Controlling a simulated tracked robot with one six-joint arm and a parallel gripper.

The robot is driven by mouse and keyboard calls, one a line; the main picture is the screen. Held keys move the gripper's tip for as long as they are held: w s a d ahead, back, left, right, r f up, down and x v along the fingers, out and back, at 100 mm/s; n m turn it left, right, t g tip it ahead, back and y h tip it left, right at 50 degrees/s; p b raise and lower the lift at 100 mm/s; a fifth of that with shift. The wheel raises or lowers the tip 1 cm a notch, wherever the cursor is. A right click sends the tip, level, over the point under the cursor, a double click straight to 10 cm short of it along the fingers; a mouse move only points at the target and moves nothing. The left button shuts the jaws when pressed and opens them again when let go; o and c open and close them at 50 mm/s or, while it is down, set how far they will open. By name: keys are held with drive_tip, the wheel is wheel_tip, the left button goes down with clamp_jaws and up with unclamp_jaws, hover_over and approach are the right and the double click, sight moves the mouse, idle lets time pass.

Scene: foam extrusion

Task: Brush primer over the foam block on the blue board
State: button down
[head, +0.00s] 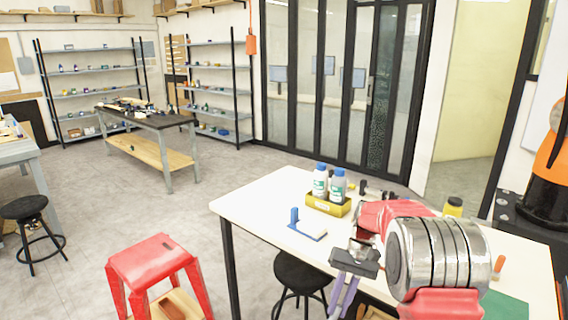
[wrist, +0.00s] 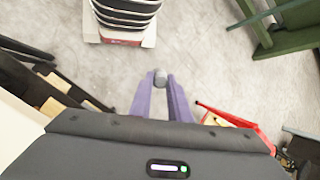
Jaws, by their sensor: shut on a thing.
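The blue board (head: 319,238) lies on the white table, with a pale foam block (head: 309,226) on it. A blue upright piece (head: 295,215) stands at its left end. My gripper (head: 345,298) is in front of the board, to its right in the head view, with purple fingers pointing down. My gripper and arm hide part of the table.
A yellow jar (head: 453,207) and green mat (head: 506,306) are to the right. A red stool (head: 152,260) and black stool (head: 302,272) stand near the table.

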drive_tip(key=s+f, duration=0.3)
drive_tip(key=f, duration=1)
drive_tip(key=shift+s, duration=0.25)
